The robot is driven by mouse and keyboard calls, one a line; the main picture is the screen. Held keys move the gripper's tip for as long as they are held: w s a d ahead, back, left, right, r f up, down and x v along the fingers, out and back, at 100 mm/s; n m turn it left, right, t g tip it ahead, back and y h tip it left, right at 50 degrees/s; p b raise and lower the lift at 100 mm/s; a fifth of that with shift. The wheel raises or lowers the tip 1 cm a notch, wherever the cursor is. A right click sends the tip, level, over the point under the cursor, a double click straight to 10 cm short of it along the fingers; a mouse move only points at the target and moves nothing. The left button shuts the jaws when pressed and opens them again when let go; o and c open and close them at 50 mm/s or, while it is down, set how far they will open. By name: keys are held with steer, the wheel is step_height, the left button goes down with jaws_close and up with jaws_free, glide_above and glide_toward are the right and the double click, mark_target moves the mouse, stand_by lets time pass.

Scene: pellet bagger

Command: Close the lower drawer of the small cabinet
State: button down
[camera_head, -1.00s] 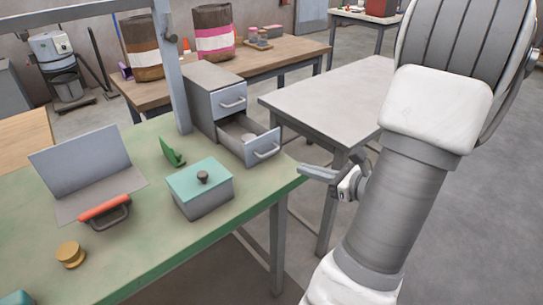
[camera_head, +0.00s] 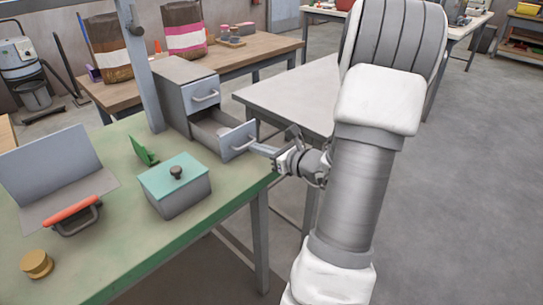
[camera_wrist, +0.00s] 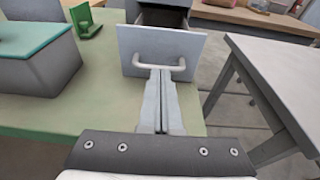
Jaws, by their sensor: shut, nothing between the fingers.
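The small grey cabinet (camera_head: 172,84) stands on the green table. In the wrist view the two fingers (camera_wrist: 160,80) lie side by side and point at the handle (camera_wrist: 158,62) on the drawer front (camera_wrist: 160,42). The tips overlap the handle bar there; I cannot tell whether they touch it.
A grey box with a teal lid (camera_head: 175,185) stands left of the open drawer. The green table (camera_head: 120,255) also holds a green bracket (camera_head: 144,151), a red-handled tool (camera_head: 70,212) and a brass knob (camera_head: 37,263). A pale table (camera_head: 290,90) stands behind on the right.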

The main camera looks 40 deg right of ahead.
steer(key=shift+w, duration=0.45)
steer(key=r+x, duration=0.1)
steer(key=x, duration=0.4)
steer(key=r+b+x, duration=0.1)
steer(key=x, duration=0.4)
steer(key=r+b+x, duration=0.1)
steer(key=x, duration=0.4)
steer(key=shift+w, duration=0.65)
steer(key=shift+w+r, duration=0.1)
steer(key=shift+r, duration=0.25)
